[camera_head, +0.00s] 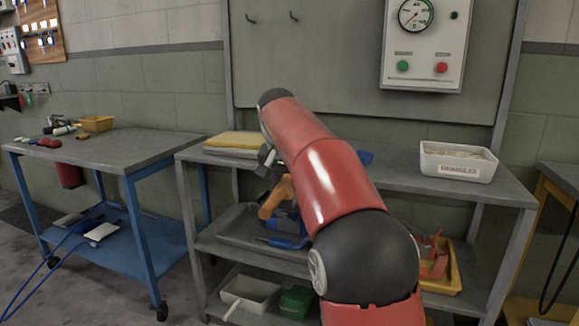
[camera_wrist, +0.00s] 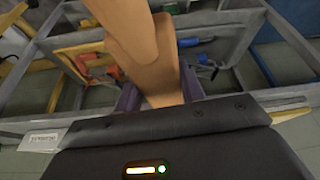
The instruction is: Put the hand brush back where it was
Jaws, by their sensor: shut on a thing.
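The hand brush (camera_wrist: 150,55) is a tan wooden piece in the wrist view, reaching from between my fingers to the top edge. In the head view, the tan brush (camera_head: 276,196) shows left of my red arm, in front of the grey workbench (camera_head: 405,178). My arm hides part of the bench, and I cannot make out the fingertips there. The bristles are not clearly visible. Whether the brush touches anything is unclear.
A yellow cloth stack (camera_head: 233,142) and white granules bin (camera_head: 457,162) stand on the bench top. Below are a grey tray (camera_head: 235,228) with blue tools, a yellow tray (camera_head: 447,277), a white bin (camera_head: 250,290) and a green box (camera_head: 296,301). A blue-legged table (camera_head: 105,150) stands left.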

